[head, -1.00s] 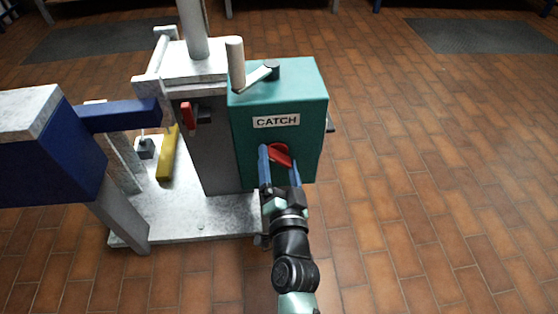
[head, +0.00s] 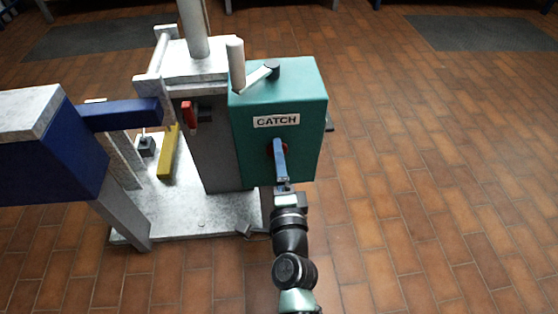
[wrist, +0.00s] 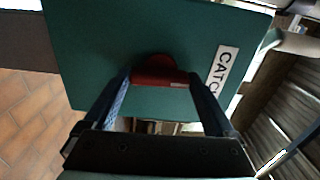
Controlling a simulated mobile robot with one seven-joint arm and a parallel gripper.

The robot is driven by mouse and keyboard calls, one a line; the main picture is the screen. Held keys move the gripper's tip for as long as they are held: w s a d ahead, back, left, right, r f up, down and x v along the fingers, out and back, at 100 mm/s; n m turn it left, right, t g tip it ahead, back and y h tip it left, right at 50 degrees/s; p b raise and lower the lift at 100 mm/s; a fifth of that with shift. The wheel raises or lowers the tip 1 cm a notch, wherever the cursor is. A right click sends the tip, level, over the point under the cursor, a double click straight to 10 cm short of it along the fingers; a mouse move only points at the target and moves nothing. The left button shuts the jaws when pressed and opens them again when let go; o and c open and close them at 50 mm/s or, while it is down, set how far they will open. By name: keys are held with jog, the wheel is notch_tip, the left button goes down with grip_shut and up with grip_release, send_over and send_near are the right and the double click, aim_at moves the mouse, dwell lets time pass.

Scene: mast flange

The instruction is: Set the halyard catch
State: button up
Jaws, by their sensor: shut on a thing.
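The teal box labelled CATCH (head: 305,100) is mounted on the front of a grey post. Its red catch knob (head: 269,149) is on the front face below the label, mostly hidden behind a blue finger in the head view. My gripper (head: 279,146) is at the knob, its fingers nearly in line from the head camera. In the wrist view the red knob (wrist: 155,68) sits between the two blue fingertips, which are shut on it. The CATCH label (wrist: 222,70) appears steeply turned there. The knob's exact angle is hard to tell.
A pale handle (head: 236,62) and a dark peg stand on top of the box. A red lever (head: 188,112) is on the post to the left. A blue arm (head: 120,115) and yellow bar (head: 168,155) are further left. The tiled floor at right is clear.

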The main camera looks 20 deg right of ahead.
jog(key=shift+f+m, duration=0.1)
jog(key=shift+m, duration=0.2)
dwell(0.4)
jog(key=o, duration=1.1)
jog(key=shift+c, duration=0.2)
jog(key=shift+s, duration=0.1)
jog(key=v, duration=1.3)
jog(key=shift+b, duration=0.45)
